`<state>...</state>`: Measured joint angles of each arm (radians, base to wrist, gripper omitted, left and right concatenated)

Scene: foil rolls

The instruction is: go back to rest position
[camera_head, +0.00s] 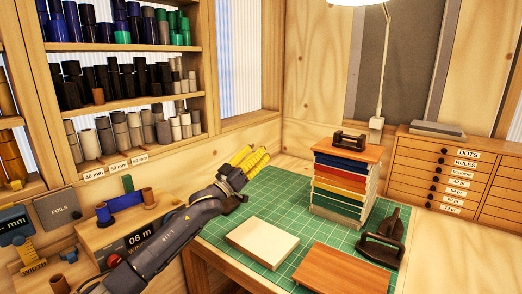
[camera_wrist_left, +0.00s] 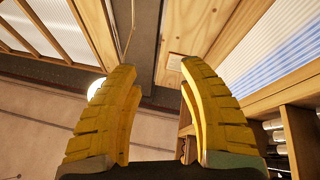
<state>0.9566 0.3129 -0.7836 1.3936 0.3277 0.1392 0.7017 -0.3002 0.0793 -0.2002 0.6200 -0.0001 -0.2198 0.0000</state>
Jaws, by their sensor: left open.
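My left gripper (camera_head: 252,160) is raised over the back left part of the green cutting mat (camera_head: 264,204) in the head view. Its yellow fingers point up and to the right, toward the back wall. In the left wrist view the same gripper (camera_wrist_left: 155,85) has its two yellow fingers wide apart with nothing between them. That view looks up at the ceiling, a window and shelf edges. My right gripper does not show in either view.
Shelves of foil rolls (camera_head: 135,130) stand at the left. A foil stand (camera_head: 150,215) holds rolls in front of them. On the mat are a pale block (camera_head: 262,243), a brown board (camera_head: 342,270), an iron-like tool (camera_head: 382,245) and a colourful stack (camera_head: 342,185). Drawers (camera_head: 440,170) stand right.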

